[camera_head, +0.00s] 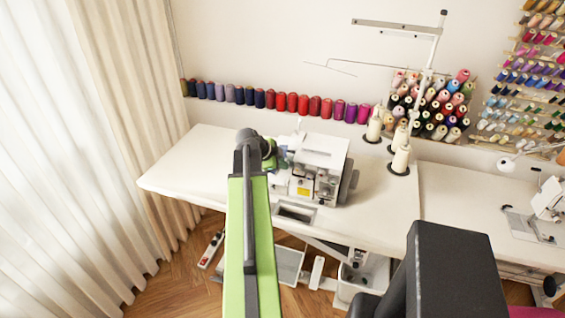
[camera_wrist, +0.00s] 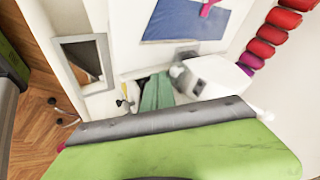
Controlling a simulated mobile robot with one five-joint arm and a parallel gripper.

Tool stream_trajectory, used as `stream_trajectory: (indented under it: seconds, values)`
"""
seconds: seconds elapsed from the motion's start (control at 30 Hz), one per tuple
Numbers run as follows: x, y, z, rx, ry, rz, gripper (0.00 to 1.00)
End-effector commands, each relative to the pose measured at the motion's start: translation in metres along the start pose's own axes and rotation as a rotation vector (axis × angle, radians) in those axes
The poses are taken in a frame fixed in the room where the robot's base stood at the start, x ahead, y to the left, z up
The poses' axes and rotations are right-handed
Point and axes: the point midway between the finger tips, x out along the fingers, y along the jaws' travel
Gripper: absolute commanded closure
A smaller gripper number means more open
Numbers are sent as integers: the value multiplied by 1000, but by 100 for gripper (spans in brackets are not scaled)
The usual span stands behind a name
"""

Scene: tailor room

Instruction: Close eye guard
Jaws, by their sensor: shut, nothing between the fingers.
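A white sewing machine (camera_head: 322,152) stands on the white table, with a yellow label on its front. My gripper (camera_head: 281,152) is at the machine's left side, mostly hidden behind my green arm. It is shut and empty; I cannot tell whether it touches the machine. In the wrist view, a white rounded machine part (camera_wrist: 218,75) shows close by, and my own green and grey parts cover the lower half. I cannot clearly make out the eye guard or whether it is open.
Thread cones (camera_head: 400,160) stand on the right. Red and blue spools (camera_head: 280,101) line the wall behind. A second machine (camera_head: 549,200) is at far right.

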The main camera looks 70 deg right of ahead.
Motion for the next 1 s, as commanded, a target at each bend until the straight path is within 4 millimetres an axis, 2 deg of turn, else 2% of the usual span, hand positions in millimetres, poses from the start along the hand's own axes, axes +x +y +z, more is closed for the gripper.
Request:
stream_trajectory:
  seconds: [0.23,0.37,0.43,0.5,0.7,0.83,1.0]
  values:
    - [-1,6,-2,0,0,0,100]
    - [-11,26,3,-1,-1,-1,100]
    - [-20,42,6,-4,-2,-2,100]
    - [-48,33,2,-3,-2,-3,100]
    - [-95,28,5,-2,-1,-1,100]
    - [-112,28,8,1,0,0,100]
    - [-118,29,11,1,0,1,100]
